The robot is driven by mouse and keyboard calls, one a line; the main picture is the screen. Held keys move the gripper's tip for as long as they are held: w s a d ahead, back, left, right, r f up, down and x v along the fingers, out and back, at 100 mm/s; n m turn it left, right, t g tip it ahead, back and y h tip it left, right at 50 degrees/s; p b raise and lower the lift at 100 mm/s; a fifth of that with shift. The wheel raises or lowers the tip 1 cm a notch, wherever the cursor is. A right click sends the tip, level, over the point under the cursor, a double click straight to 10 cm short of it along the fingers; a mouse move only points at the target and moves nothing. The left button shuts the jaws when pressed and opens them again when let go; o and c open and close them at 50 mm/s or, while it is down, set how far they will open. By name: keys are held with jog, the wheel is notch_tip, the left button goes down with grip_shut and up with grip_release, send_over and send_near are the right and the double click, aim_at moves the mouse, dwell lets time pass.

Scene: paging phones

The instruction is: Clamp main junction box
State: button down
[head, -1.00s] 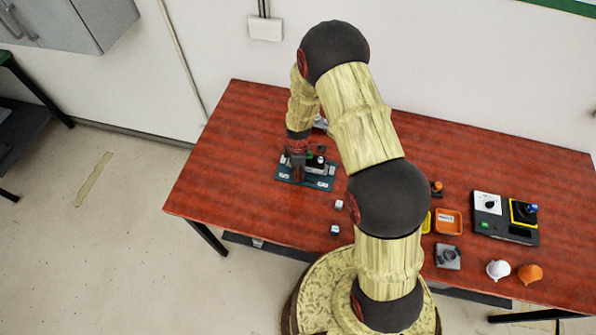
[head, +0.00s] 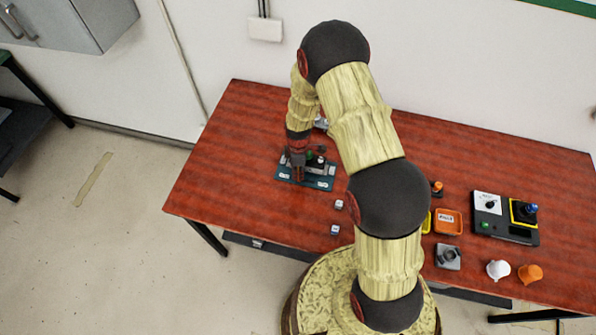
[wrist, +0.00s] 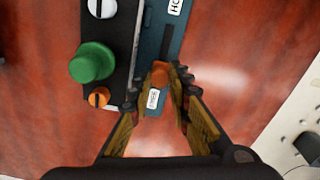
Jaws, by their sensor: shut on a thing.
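The junction box (wrist: 105,55) is a dark block with a green button, an orange screw and a white screw, on the left in the wrist view. It sits on a teal base plate (wrist: 161,42), which also shows in the head view (head: 327,184). A slot runs along the plate beside the box, with an orange knob (wrist: 160,72) at its near end. My gripper (wrist: 160,82) is shut on the orange knob, fingertips on either side of it. In the head view my gripper (head: 298,174) is low over the plate and partly hides the box.
Two small pale cubes (head: 339,204) (head: 335,230) lie in front of the plate. Right of my arm are an orange tray (head: 448,222), a grey block (head: 448,257), a control panel (head: 488,213), and white and orange cups (head: 498,270) (head: 530,274). The table's left end (head: 225,150) is clear.

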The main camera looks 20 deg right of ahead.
jog(key=s+d, duration=0.1)
jog(key=d, duration=0.1)
jog(key=s+d, duration=0.1)
jog(key=d, duration=0.1)
jog(key=shift+s, duration=0.3)
jog(key=shift+a, duration=0.1)
jog(key=c, duration=1.9)
grip_release()
jog(key=shift+d, duration=0.2)
jog(key=shift+a, duration=0.1)
jog(key=shift+r, duration=0.5)
notch_tip(320, 180, up, 11)
